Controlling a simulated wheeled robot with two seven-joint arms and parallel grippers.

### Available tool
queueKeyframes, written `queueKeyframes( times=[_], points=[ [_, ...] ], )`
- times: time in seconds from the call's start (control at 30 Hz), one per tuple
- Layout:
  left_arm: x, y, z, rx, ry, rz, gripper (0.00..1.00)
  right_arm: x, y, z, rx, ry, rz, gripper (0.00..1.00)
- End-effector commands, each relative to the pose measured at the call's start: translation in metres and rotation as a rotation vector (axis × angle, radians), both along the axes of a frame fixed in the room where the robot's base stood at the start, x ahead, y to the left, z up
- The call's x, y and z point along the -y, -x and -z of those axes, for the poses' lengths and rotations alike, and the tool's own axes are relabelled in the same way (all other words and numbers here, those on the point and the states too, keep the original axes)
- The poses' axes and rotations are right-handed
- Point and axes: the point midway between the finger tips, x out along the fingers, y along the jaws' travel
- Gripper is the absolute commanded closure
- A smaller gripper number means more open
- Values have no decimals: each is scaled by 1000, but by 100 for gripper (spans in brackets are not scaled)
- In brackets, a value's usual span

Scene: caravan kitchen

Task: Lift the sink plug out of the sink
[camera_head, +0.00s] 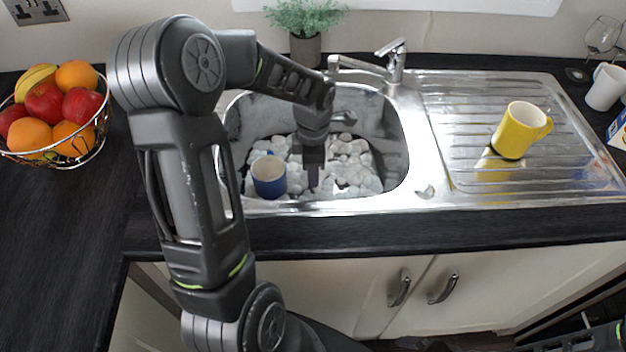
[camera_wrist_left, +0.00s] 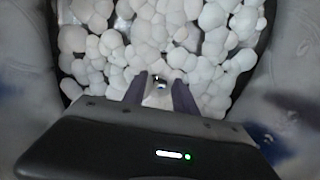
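The metal sink (camera_head: 398,125) holds a layer of white foam bubbles. My left gripper (camera_head: 313,180) reaches down into the sink, right of a blue mug that stands in the foam. In the left wrist view the two fingers of my left gripper (camera_wrist_left: 160,92) are apart. A small shiny piece (camera_wrist_left: 160,80) shows between or just beyond their tips. It may be part of the sink plug, but I cannot tell. No plug is clearly visible in the head view, where foam and my arm cover much of the basin. My right gripper is not clearly in view.
The blue mug (camera_head: 269,176) is close to my left gripper. The tap (camera_head: 393,62) stands behind the sink. A yellow mug (camera_head: 521,130) is on the drainer (camera_head: 460,105). A fruit basket (camera_head: 98,140) stands at the left, and a white mug (camera_head: 605,87) at the far right.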

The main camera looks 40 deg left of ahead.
Motion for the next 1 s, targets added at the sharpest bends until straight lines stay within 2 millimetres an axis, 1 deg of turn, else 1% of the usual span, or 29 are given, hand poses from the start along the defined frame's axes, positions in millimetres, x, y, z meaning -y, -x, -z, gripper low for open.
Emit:
queueKeyframes(
  times=[0.03,0.07,0.43,0.87,1.0],
  points=[
    [0,0,0,0,0,0,66,0,0,0,0,0,0,0],
    [0,0,0,0,0,0,69,0,0,0,0,0,0,0],
    [0,0,0,0,0,0,99,0,0,0,0,0,0,0],
    [0,0,0,0,0,0,100,0,0,0,0,0,0,0],
    [0,0,-3,1,-1,0,100,0,0,0,0,0,0,0]
  ],
)
